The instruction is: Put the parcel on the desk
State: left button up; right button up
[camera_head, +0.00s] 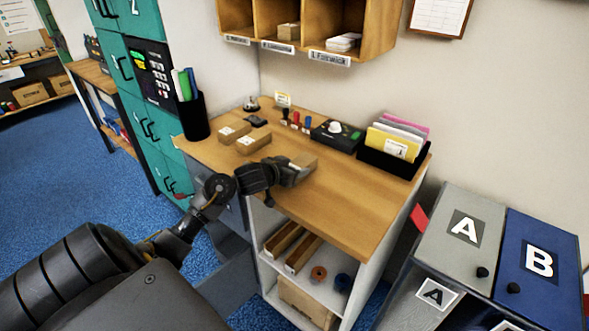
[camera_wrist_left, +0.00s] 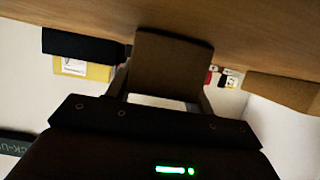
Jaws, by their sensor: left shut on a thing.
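My left gripper (camera_head: 294,174) is over the desk (camera_head: 352,205), shut on a small brown cardboard parcel (camera_head: 305,161). In the left wrist view the parcel (camera_wrist_left: 172,62) sits between the two fingers, close to the wooden desk surface (camera_wrist_left: 240,32). I cannot tell whether the parcel touches the desk. Two other small brown parcels lie on the desk to the left of my gripper, one nearer parcel (camera_head: 254,141) and one farther parcel (camera_head: 233,132). My right gripper is not in view.
A black file holder (camera_head: 392,160) and a dark device (camera_head: 337,135) stand along the desk's back. A black pen cup (camera_head: 194,117) is at the left. Wall cubbies (camera_head: 290,20) hang above. Grey bin A (camera_head: 462,228) and blue bin B (camera_head: 541,258) stand right. The desk's front right is clear.

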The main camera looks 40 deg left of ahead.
pick_arm(q)
jog(key=shift+f, duration=0.1)
jog(key=o, duration=1.1)
jog(key=shift+s+r, duration=0.2)
jog(key=shift+r, duration=0.1)
jog(key=p+v, duration=0.1)
jog(key=v, duration=1)
jog(key=shift+s, duration=0.35)
